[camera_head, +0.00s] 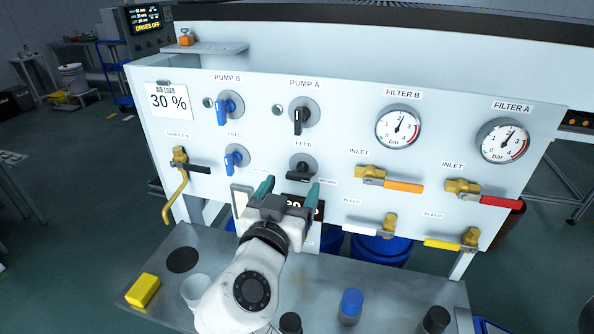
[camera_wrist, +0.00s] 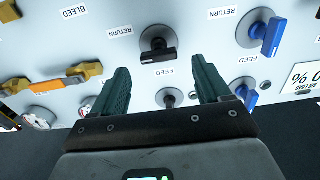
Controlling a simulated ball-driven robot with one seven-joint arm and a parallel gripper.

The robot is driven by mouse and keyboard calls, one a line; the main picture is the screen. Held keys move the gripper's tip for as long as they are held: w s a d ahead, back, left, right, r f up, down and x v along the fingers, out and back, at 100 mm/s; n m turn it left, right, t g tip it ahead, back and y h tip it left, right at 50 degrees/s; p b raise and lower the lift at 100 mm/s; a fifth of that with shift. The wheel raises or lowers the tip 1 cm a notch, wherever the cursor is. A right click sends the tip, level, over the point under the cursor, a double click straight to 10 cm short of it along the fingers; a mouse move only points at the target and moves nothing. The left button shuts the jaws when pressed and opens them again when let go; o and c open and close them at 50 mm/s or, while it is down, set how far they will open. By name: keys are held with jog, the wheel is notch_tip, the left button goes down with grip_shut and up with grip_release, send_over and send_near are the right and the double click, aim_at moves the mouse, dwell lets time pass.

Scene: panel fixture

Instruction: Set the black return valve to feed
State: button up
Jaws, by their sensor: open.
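The black return valve (camera_head: 301,168) is the lower black knob on the white panel, under Pump A. It has a FEED label above it and a RETURN label to its right, partly hidden by my gripper. Its handle lies roughly level, not upright toward FEED. In the wrist view, which is upside down, the black valve (camera_wrist: 158,50) sits just beyond the fingertips, with FEED below it and RETURN to its left. My gripper (camera_head: 289,190) is open and empty, in front of and slightly below the valve. Its green fingers (camera_wrist: 162,68) are spread wide, apart from the handle.
The black Pump A knob (camera_head: 301,116) is above, and a blue feed/return valve (camera_head: 235,158) is to the left. Brass inlet valves with orange (camera_head: 403,186) and red (camera_head: 500,201) handles are right.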

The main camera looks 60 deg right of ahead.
aim_at(297, 178)
jog(key=shift+p+x, duration=0.45)
jog(key=shift+x, duration=2.2)
jog(key=shift+c, duration=0.2)
jog(key=c, duration=0.9)
